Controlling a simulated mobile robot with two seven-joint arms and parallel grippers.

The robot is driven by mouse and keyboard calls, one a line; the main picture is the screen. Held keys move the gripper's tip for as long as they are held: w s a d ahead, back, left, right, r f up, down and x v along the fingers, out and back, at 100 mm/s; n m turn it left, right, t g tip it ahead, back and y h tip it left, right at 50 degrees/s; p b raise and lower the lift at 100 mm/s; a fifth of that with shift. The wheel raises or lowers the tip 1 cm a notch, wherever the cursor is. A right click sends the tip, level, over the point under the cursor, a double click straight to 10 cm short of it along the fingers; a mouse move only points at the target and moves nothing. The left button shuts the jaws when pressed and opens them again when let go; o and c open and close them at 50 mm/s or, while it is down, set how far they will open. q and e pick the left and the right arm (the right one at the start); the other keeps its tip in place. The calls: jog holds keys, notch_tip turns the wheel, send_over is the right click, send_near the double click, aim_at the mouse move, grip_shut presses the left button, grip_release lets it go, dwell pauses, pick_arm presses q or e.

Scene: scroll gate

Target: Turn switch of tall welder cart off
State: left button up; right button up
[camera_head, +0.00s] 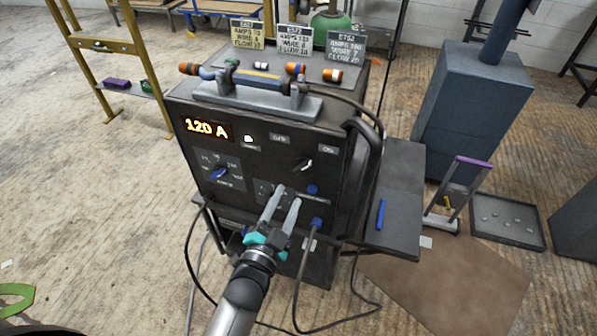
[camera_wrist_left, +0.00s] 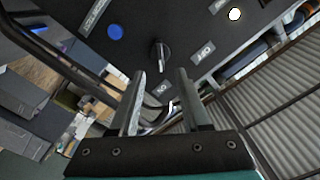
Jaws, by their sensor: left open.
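The tall welder cart (camera_head: 270,140) is a dark upright cabinet with a lit "120 A" display. In the wrist view the open fingers (camera_wrist_left: 160,75) appear apart from the knob. My right gripper is not in view.
A blue-pointer dial (camera_head: 218,173) sits left of the switch, and a blue button (camera_head: 312,189) below it. A cable plug (camera_head: 317,222) and curved handle (camera_head: 370,150) are at the right. A side shelf (camera_head: 400,215) and a blue-grey cabinet (camera_head: 470,110) stand further right.

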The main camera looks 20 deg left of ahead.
aim_at(300, 170)
pick_arm(q)
jog(key=w+b, duration=0.1)
jog(key=w, duration=0.8)
jog(key=shift+d, duration=0.15)
jog(key=shift+c, duration=0.3)
grip_shut()
